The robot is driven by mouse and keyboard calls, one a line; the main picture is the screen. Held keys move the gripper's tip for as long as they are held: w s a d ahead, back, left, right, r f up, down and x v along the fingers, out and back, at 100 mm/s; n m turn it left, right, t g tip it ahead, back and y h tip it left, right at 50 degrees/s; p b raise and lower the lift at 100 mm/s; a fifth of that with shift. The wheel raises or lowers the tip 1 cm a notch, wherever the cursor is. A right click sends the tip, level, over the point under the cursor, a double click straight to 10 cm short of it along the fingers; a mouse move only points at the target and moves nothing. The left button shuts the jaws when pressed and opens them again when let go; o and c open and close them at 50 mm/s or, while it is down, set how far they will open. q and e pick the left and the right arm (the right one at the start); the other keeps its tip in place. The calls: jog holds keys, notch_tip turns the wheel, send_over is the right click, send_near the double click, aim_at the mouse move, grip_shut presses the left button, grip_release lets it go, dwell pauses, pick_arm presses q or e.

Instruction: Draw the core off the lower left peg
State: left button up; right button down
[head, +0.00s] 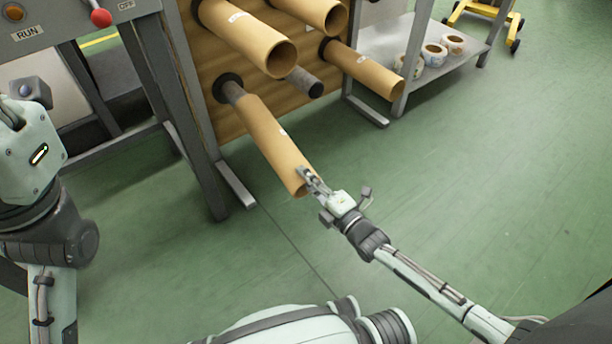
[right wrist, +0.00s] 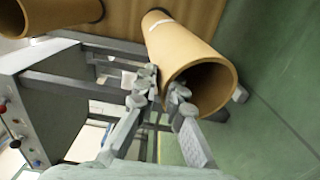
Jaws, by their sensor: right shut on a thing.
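The brown cardboard core (head: 268,138) is on the lower left peg (head: 232,92) and points down towards me. My right gripper (head: 310,181) is shut on the wall at the core's near, open end. In the right wrist view, the fingers (right wrist: 163,92) straddle the rim of the core (right wrist: 190,50), one inside and one outside. My left gripper (head: 35,150) is at the left edge, away from the core; its fingers are not clearly visible.
Other cores sit on the upper left (head: 245,38), upper right (head: 318,12) and lower right (head: 365,70) pegs. A short dark peg end (head: 304,82) shows between them. A shelf (head: 440,72) holds tape rolls. The green floor (head: 480,180) is clear.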

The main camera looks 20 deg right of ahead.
jog(key=shift+s+f, duration=0.1)
dwell(0.3)
jog(key=shift+p, duration=0.4)
jog(key=shift+s+d, duration=0.1)
jog(key=shift+s, duration=0.15)
jog(key=p+v, duration=0.4)
jog(key=v, duration=0.7)
jog(key=shift+r, duration=0.35)
dwell(0.3)
